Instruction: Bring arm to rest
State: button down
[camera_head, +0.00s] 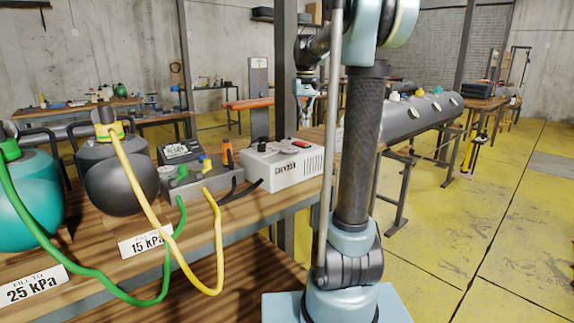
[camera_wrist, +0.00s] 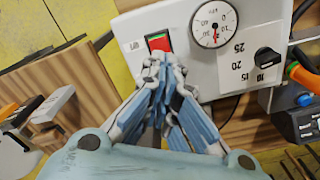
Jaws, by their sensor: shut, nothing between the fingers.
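My gripper (camera_wrist: 160,85) fills the lower middle of the wrist view, its fingers shut together with nothing between them. Its fingertips appear in front of the white pump box (camera_wrist: 205,40), close to a red switch (camera_wrist: 159,42); I cannot tell whether they touch. In the head view my arm (camera_head: 355,150) rises on the right and bends at the top. My gripper (camera_head: 305,95) hangs small and partly hidden behind the arm, above the white box (camera_head: 283,168).
A teal vessel (camera_head: 28,200) with a green hose (camera_head: 75,270) and a dark vessel (camera_head: 118,180) with a yellow hose (camera_head: 218,250) stand on the wooden bench (camera_head: 255,212). Labels lie along its front. A dark grey inflatable tube (camera_head: 412,115) rests on stands behind. Yellow floor (camera_head: 500,215) is open at right.

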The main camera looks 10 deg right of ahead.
jog(key=shift+s, duration=0.1)
jog(key=s+f, duration=0.8)
jog(key=s, duration=0.3)
jog(key=s+d+f+t, duration=0.1)
jog(key=s+f, duration=0.8)
jog(key=s, duration=0.3)
jog(key=s+f+m+t, duration=0.1)
jog(key=s+f, duration=0.8)
jog(key=s, duration=0.2)
jog(key=shift+s+d, duration=0.3)
jog(key=shift+s, duration=0.1)
jog(key=w+a+r+m+g, duration=0.1)
jog(key=w+r+m, duration=0.4)
jog(key=w+r, duration=1.1)
jog(key=w+a+r+m+g, duration=0.1)
jog(key=w+r+m, duration=0.5)
jog(key=w+r, duration=1.1)
jog(key=w+a, duration=0.1)
jog(key=w, duration=0.4)
jog(key=shift+w+r, duration=0.25)
jog(key=shift+w, duration=0.15)
